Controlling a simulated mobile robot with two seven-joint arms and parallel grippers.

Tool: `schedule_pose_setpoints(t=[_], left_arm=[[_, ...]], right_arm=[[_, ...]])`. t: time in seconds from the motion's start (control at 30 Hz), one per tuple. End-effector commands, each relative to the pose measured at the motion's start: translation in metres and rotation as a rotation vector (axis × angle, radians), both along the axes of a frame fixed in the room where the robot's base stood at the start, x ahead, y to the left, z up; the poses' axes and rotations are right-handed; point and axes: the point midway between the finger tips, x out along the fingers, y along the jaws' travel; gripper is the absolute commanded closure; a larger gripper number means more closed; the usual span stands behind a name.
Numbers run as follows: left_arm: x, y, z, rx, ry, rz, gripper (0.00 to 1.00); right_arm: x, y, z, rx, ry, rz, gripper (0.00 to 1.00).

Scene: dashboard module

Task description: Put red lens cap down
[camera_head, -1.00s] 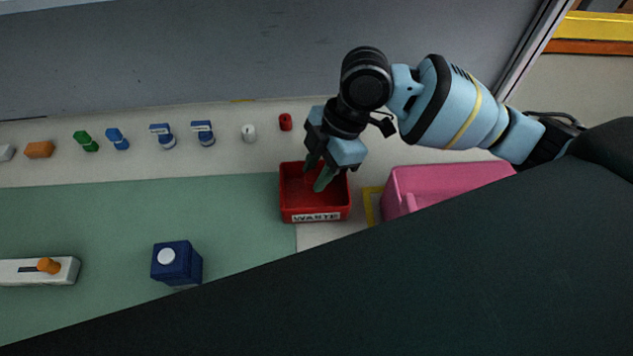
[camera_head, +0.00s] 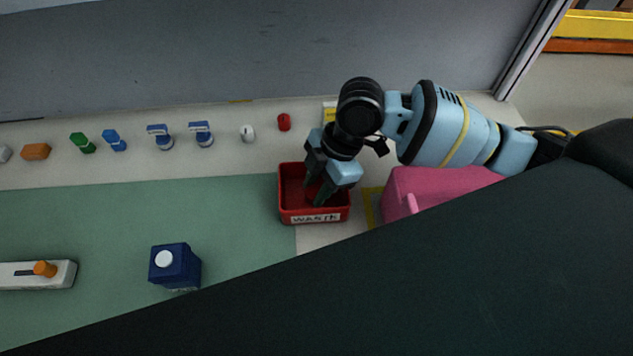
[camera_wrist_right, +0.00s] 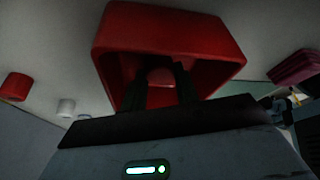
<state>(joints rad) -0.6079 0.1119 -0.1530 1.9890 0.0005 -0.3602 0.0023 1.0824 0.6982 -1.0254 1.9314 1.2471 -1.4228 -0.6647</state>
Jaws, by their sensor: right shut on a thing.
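My right gripper (camera_head: 318,193) points down into the red bin labelled WASTE (camera_head: 315,219), with its fingertips inside the rim. In the right wrist view the fingers (camera_wrist_right: 160,88) are shut on a small rounded red thing, which I take as the red lens cap (camera_wrist_right: 160,75). The red bin (camera_wrist_right: 118,30) surrounds it in that view. In the head view the cap cannot be made out between the fingers. Whether it touches the bin floor I cannot tell. My left gripper is not in view.
A row of small parts runs along the back, with a red cylinder (camera_head: 284,122) and a white one (camera_head: 248,134) nearest the bin. A pink bin (camera_head: 440,185) stands close on the right. A dark blue block (camera_head: 175,267) sits on the green mat (camera_head: 110,225), which has free room.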

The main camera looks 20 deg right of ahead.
Motion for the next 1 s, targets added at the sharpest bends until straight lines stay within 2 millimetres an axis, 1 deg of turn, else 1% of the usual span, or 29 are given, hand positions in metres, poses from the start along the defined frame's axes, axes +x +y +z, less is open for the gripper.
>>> schedule_pose_setpoints(t=[0.17,0.2,0.33,0.57,0.67,0.77,0.87,1.0], left_arm=[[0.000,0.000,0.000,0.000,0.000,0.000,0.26],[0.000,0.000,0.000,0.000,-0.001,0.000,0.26],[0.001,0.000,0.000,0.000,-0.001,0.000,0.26],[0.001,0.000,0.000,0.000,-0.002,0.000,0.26],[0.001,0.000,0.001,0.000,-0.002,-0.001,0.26],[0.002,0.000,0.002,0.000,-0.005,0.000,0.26],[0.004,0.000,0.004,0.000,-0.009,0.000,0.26],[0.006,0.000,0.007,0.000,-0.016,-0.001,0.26]], right_arm=[[0.000,0.000,-0.005,0.000,0.001,0.000,0.91],[0.000,0.000,-0.005,0.000,0.000,0.000,0.66],[0.000,0.000,-0.005,0.000,0.000,0.000,0.49],[0.000,0.000,-0.004,0.000,-0.001,0.000,0.48],[0.000,0.000,0.001,0.000,-0.002,0.000,0.48],[0.001,-0.002,0.012,0.001,-0.005,-0.002,0.48],[0.003,-0.009,0.028,0.000,-0.006,-0.002,0.48],[0.004,-0.020,0.056,0.001,-0.006,-0.002,0.48]])
